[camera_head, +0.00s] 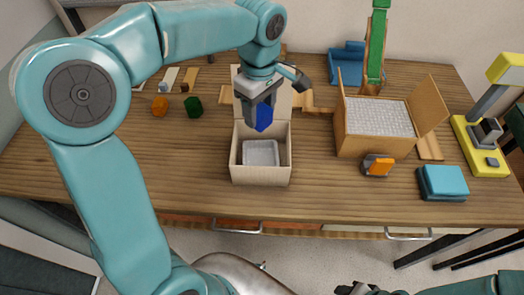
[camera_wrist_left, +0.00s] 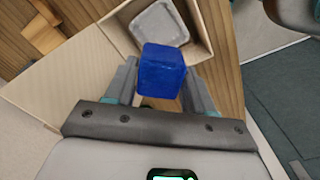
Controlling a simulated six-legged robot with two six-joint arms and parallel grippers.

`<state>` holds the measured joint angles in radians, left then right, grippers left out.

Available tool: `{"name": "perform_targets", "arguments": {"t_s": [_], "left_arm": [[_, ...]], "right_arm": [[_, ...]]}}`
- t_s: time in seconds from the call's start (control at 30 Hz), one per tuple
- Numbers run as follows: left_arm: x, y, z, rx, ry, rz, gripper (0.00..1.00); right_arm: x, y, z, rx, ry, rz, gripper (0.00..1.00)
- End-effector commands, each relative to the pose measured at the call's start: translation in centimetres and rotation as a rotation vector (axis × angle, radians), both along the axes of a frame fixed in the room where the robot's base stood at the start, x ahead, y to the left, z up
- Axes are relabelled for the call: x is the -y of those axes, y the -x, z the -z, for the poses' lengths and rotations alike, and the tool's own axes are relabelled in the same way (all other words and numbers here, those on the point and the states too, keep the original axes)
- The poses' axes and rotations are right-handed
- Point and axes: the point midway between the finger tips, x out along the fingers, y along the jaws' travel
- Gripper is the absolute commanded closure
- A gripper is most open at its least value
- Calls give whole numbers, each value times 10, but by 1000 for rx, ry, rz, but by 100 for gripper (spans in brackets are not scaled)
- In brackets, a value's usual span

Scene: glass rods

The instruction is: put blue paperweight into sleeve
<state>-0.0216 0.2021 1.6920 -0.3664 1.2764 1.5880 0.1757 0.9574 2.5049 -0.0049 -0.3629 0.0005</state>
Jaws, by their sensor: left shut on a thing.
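The blue paperweight (camera_head: 264,117) is a small blue block held in my left gripper (camera_head: 261,108). The wrist view shows the blue paperweight (camera_wrist_left: 161,70) between the two fingers of my left gripper (camera_wrist_left: 160,88). It hangs above an open cardboard box (camera_head: 260,176), apart from its floor. Inside the box lies a pale grey, shallow tray-like piece (camera_head: 261,153), perhaps the sleeve; I cannot tell for sure. It shows behind the paperweight in the wrist view (camera_wrist_left: 160,25). My right gripper (camera_head: 360,289) is cut off at the bottom edge; its jaws are unclear.
A second open box (camera_head: 365,146) with white padding stands right of the first. Orange (camera_head: 160,106) and green (camera_head: 194,107) pieces sit left. The front left table is clear.

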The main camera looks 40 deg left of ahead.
Motion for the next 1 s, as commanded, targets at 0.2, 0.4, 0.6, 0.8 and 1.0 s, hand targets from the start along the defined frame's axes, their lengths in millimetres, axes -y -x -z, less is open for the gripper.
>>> {"name": "perform_targets", "arguments": {"t_s": [0.2,0.4,0.6,0.8,1.0], "left_arm": [[1,1,66,-6,0,0,87],[3,0,101,-1,0,-1,87],[4,0,124,-3,2,0,87],[4,-1,149,0,1,0,87],[4,-1,150,2,0,0,87]], "right_arm": [[0,0,2,0,0,0,57],[0,0,2,0,0,0,57],[0,0,2,0,0,0,57],[0,0,1,0,0,0,57],[0,0,1,0,0,0,57]]}}
